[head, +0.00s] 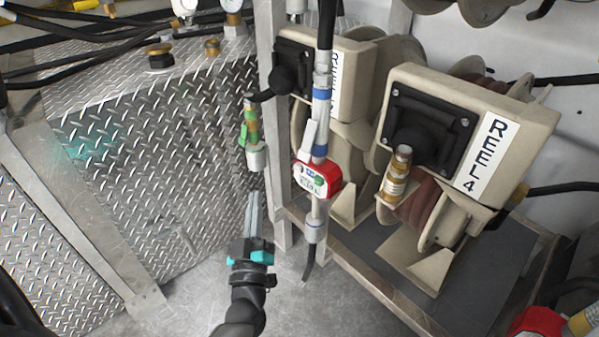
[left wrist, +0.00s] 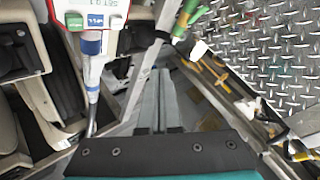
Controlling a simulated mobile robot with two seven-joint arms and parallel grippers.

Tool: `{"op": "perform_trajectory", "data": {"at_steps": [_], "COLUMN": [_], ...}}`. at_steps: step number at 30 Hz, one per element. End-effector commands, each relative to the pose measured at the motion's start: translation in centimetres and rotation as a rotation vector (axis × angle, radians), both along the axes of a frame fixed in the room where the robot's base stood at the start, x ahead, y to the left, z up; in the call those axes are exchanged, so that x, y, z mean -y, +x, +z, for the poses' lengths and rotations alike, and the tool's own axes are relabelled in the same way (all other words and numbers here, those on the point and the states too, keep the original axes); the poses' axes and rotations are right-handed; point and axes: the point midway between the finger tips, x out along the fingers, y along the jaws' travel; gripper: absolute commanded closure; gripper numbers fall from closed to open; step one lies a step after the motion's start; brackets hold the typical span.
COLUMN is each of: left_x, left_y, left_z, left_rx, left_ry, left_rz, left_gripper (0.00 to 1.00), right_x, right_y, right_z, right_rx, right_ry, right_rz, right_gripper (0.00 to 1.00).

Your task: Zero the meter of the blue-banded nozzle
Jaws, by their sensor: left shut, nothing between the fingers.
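The blue-banded nozzle (head: 320,110) hangs upright at the centre of the head view, with blue bands above its red meter (head: 333,172). The meter has a small pale display and a blue and a green button. In the left wrist view the meter (left wrist: 110,14) is cut off by the top edge, with its blue button (left wrist: 95,20) and green button (left wrist: 74,20) showing. My left gripper (head: 254,198) is shut and empty. It points upward, left of the meter and a little lower, apart from it. Its fingers also show in the left wrist view (left wrist: 158,80). My right gripper is out of view.
A green-banded nozzle (head: 252,128) hangs just above my left fingertips, beside a metal post (head: 272,100). Reel 4 (head: 480,150) stands at the right. Another red meter (head: 540,322) shows at the lower right corner. The floor (head: 200,290) at lower left is clear.

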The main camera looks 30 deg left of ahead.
Motion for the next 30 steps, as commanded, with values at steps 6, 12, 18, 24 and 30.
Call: {"op": "perform_trajectory", "data": {"at_steps": [6,12,18,24,30], "left_x": [0.2,0.8,1.6,2.3,2.7], "left_y": [0.4,2.5,5.0,7.2,8.3], "left_z": [-0.1,-0.3,-0.3,-0.2,-0.1], "left_rx": [-0.001,0.001,0.001,-0.001,-0.003], "left_ry": [0.000,-0.002,-0.002,-0.001,-0.001], "left_rz": [0.000,-0.002,-0.002,-0.001,-0.001], "left_gripper": [1.00,1.00,1.00,1.00,1.00], "right_x": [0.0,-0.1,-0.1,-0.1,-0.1], "right_y": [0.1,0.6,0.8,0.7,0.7], "right_z": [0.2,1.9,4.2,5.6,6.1], "right_rx": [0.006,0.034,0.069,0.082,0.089], "right_ry": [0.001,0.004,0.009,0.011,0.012], "right_rz": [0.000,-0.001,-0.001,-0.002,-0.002], "right_gripper": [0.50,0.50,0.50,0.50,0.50]}}
